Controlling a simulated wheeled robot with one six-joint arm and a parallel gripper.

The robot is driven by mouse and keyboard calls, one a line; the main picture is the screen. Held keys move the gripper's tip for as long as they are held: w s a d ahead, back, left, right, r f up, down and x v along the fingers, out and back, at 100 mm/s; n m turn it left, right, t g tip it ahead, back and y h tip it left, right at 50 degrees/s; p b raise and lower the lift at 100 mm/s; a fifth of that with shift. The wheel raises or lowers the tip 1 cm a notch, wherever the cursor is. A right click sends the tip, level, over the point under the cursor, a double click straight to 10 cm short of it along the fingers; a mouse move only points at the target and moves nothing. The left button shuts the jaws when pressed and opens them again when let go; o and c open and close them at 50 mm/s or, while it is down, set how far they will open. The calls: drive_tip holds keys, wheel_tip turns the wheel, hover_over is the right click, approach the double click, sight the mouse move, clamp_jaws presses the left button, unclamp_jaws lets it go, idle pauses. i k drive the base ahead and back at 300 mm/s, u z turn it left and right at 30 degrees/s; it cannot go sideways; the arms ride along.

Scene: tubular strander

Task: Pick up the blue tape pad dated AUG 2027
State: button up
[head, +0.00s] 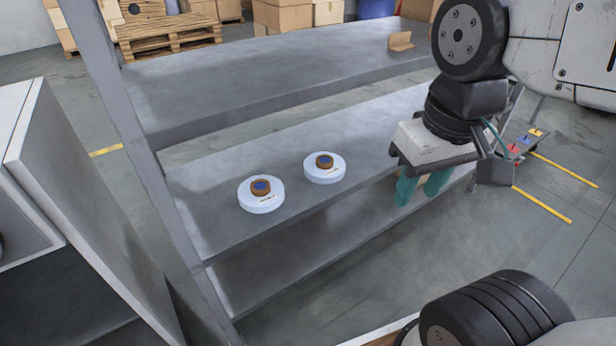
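Two round pale-blue tape pads with brown cores and blue centres lie flat on the middle shelf. One pad (261,204) is nearer and to the left; the other pad (325,177) is farther right. Each has a small label on its side, too small to read, so I cannot tell which is dated AUG 2027. My gripper (419,190) is to the right of both pads, by the right part of the shelf. Its two teal fingers point down with a gap between them and nothing held.
The grey shelf rack has an upper board (260,85) with a small brown angled piece (400,42) on it, and a lower board (310,245). An upright post (135,140) stands left of the pads. A grey cabinet (85,205) stands farther left.

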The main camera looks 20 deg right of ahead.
sight(262, 194)
drive_tip(key=z, duration=1.3)
drive_tip(key=i, duration=0.35)
drive_tip(key=u, duration=0.75)
